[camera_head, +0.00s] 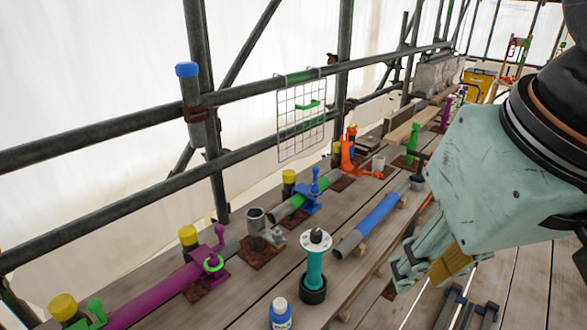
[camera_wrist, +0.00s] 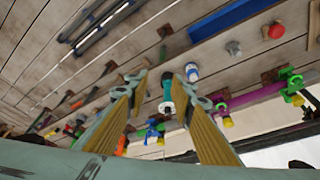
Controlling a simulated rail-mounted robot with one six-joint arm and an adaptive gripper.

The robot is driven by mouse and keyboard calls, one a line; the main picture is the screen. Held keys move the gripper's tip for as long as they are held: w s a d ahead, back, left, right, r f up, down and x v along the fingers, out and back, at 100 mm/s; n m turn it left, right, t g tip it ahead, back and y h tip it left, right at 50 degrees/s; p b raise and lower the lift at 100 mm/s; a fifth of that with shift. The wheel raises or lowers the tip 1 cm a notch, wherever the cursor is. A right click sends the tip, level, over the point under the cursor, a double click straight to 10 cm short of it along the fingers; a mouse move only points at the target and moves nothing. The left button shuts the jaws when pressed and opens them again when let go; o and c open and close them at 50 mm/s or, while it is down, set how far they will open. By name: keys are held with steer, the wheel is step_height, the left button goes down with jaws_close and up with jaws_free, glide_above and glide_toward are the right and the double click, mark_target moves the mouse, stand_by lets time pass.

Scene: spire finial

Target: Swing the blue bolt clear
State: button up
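The blue bolt (camera_head: 315,181) stands upright on a blue clamp (camera_head: 308,202) around a grey and green tube (camera_head: 290,207), in the middle of the head view. In the wrist view the blue clamp (camera_wrist: 153,133) is small and far off, below centre. I cannot make out its bolt there. My gripper (camera_head: 422,268) is at the right of the head view, well apart from the bolt, over the near side of the planks. In the wrist view my gripper (camera_wrist: 165,86) shows its two fingers wide apart with nothing held.
A teal post with a white flange (camera_head: 316,242) and a blue-white bottle (camera_head: 280,314) stand nearer. A magenta tube (camera_head: 160,296) lies left, a blue tube (camera_head: 370,222) right, an orange clamp (camera_head: 349,155) beyond. Scaffold rails (camera_head: 240,92) and a wire grid (camera_head: 300,115) run behind.

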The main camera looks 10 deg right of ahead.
steer(key=w+r+g+p, duration=0.1)
steer(key=w+r+p, duration=0.45)
steer(key=w, duration=1.05)
steer(key=m+g+p, duration=0.3)
steer(key=p, duration=0.5)
glide_above(315, 183)
step_height(315, 183, down, 17)
steer(key=shift+w+d+r, duration=0.1)
steer(key=shift+w, duration=0.1)
steer(key=shift+f+p, duration=0.7)
steer(key=shift+f, duration=6.2)
jaws_close()
